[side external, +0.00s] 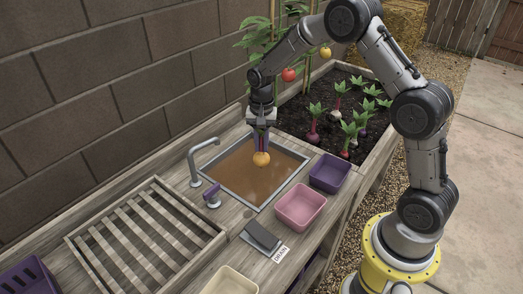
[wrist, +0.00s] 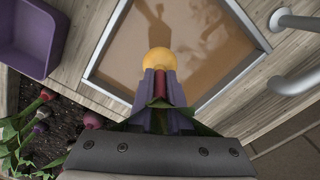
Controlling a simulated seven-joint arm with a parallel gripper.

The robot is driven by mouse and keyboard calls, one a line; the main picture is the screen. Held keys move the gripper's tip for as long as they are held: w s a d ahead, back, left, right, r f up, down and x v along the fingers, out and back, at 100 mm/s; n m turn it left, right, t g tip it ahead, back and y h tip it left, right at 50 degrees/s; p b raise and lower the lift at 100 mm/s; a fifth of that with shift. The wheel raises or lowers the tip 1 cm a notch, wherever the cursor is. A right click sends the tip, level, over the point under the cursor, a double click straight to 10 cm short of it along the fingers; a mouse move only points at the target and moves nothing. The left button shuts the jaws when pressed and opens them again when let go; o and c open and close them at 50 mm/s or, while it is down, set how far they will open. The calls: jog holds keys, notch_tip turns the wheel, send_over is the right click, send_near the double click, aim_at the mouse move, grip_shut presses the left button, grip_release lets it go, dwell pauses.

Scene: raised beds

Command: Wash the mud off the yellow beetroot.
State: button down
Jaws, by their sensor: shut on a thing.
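The yellow beetroot (side external: 261,159) hangs from my gripper (side external: 262,142) over the sink (side external: 302,160) in the side view. The sink holds brown, murky water. My gripper is shut on the beetroot's leafy top. In the wrist view the yellow beetroot (wrist: 158,60) shows past the purple fingers (wrist: 160,85), with the red stem and green leaves between them. The side of it that I see looks mostly clean yellow-orange. I cannot tell whether it touches the water. The faucet (side external: 203,153) stands at the left side of the sink.
A purple bin (side external: 330,173) and a pink bin (side external: 300,207) stand right of the sink. A slatted wooden rack (side external: 147,240) lies at the left. The soil bed (side external: 310,110) with several plants lies behind.

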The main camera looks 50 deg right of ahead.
aim_at(261, 135)
jog(key=shift+r, duration=2.2)
